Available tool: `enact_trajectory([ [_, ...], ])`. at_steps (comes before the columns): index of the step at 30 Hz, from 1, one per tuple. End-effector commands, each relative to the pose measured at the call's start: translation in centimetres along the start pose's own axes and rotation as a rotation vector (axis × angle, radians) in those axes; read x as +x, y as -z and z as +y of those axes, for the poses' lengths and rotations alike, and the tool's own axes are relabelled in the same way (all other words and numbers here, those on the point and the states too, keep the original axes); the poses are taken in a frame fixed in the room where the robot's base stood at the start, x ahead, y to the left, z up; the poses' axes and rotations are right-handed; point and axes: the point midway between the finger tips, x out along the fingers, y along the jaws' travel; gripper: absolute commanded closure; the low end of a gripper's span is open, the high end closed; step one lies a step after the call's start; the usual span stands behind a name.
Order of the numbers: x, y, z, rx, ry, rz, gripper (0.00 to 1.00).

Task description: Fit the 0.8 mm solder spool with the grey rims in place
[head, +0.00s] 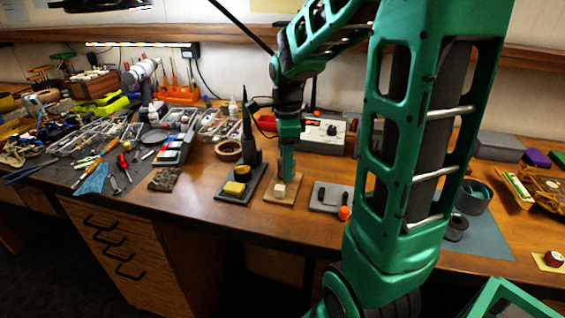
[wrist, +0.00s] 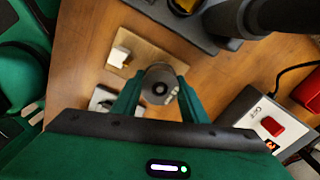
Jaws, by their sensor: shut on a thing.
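My gripper (head: 287,177) points down over a small wooden board (head: 297,188) on the workbench. In the wrist view my gripper (wrist: 158,96) is shut on a spool (wrist: 160,76), with one finger on each side. The spool shows a round grey end with a dark centre hole. Its label cannot be read. The wooden board (wrist: 147,58) lies below and beyond the spool, with a white block (wrist: 118,57) at its left part; that block (head: 279,190) also shows in the head view. I cannot tell whether the spool touches the board. The head view does not show the spool clearly.
A dark iron stand with a yellow sponge (head: 234,188) is close on the left. A grey plate with an orange knob (head: 344,212) lies right. The soldering station (head: 326,134) stands behind. A blue mat (head: 487,240) and a red spool (head: 553,258) are farther right. Tools crowd the left.

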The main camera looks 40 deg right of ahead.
Motion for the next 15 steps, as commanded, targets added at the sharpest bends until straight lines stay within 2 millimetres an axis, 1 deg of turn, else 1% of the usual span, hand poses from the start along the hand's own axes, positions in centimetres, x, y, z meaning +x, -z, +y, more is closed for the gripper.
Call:
enact_trajectory([
  [15, 1.3, 0.0, 0.0, 0.0, 0.0, 0.0, 0.9],
])
